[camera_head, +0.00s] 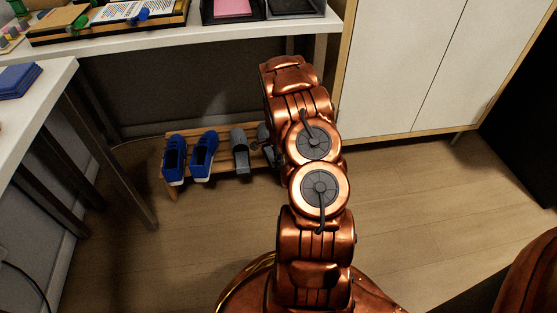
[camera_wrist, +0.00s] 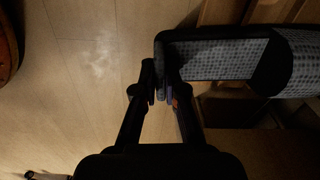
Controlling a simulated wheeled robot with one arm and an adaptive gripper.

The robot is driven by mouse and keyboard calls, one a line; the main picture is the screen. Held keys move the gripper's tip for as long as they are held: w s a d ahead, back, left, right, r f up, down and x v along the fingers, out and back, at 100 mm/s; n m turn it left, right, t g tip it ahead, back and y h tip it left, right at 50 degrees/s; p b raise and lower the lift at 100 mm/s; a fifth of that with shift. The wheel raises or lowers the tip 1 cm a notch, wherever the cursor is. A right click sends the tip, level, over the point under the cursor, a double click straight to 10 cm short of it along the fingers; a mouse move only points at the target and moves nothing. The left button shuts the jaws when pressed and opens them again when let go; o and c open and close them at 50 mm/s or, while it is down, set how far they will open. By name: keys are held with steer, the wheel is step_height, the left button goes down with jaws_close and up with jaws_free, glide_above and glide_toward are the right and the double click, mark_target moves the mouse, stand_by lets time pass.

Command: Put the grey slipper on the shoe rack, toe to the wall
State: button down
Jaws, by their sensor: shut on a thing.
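My gripper (camera_wrist: 163,88) is shut on the near heel edge of a grey slipper (camera_wrist: 218,58), seen in the wrist view. Its checked insole faces up, and its rounded toe part points to the right, away from my base. In the head view, a grey slipper (camera_head: 239,139) stands at the shoe rack (camera_head: 176,134), toe toward the wall. Another grey shape (camera_head: 263,133) beside it is mostly behind my arm. My arm hides the gripper there, so I cannot tell whether the held slipper touches the rack.
Two blue shoes (camera_head: 203,155) stand on the rack's left part. A desk (camera_head: 185,28) overhangs the rack, and another desk's leg (camera_head: 110,150) stands at left. A white cabinet (camera_head: 400,70) is to the right. The wooden floor (camera_head: 420,200) is clear in front.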

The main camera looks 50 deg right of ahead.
stand_by(0.3)
steer(key=shift+f, duration=0.5)
stand_by(0.6)
steer(key=c, duration=1.2)
jaws_free()
step_height(320, 180, up, 12)
steer(key=shift+s, duration=0.1)
